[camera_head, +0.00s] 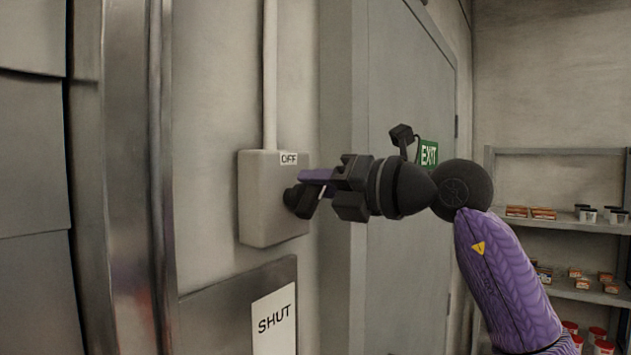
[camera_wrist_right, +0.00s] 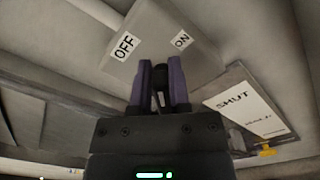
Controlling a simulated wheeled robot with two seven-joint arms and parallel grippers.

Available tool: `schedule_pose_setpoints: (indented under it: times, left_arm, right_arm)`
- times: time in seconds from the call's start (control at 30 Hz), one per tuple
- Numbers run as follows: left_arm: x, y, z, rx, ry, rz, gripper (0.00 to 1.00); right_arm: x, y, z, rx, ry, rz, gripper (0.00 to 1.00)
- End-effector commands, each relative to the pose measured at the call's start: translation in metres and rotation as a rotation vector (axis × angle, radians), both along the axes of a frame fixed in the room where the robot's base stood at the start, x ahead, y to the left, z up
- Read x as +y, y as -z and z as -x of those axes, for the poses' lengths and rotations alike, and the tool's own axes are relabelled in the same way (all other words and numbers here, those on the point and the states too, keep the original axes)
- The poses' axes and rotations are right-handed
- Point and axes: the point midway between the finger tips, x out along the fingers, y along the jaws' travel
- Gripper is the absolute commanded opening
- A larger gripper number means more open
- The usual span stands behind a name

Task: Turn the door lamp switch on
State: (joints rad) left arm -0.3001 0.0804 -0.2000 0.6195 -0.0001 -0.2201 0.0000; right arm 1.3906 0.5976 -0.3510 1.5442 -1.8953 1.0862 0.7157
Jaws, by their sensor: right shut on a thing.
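The switch box (camera_head: 262,218) is a light grey box on the wall, with a conduit running up from it. An OFF label (camera_head: 289,159) shows at its top. In the right wrist view the box (camera_wrist_right: 150,45) carries an OFF label (camera_wrist_right: 124,47) and an ON label (camera_wrist_right: 182,40). My right gripper (camera_head: 303,188) is at the box's front, shut on its dark switch knob (camera_head: 290,197). In the right wrist view the purple fingers (camera_wrist_right: 161,65) stand either side of the knob, which they partly hide. The knob's exact setting is hard to tell. My left gripper is out of view.
A grey panel with a white SHUT sign (camera_head: 274,320) is below the box. To the right is a grey door (camera_head: 395,270) with a green EXIT sign (camera_head: 429,154). Shelves (camera_head: 560,225) with small goods stand at the far right.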

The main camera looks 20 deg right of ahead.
Motion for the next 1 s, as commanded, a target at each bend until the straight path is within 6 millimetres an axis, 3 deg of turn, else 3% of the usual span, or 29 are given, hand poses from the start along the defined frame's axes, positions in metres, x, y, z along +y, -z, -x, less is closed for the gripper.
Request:
schedule_pose_setpoints:
  times: [0.6, 1.0]
  left_arm:
    - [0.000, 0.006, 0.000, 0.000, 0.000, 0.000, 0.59]
    - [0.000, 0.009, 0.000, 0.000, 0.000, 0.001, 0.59]
  right_arm:
    - [-0.007, 0.011, -0.004, 0.340, 0.002, -0.442, 0.00]
    - [-0.007, 0.017, -0.005, 0.479, 0.003, -0.619, 0.00]
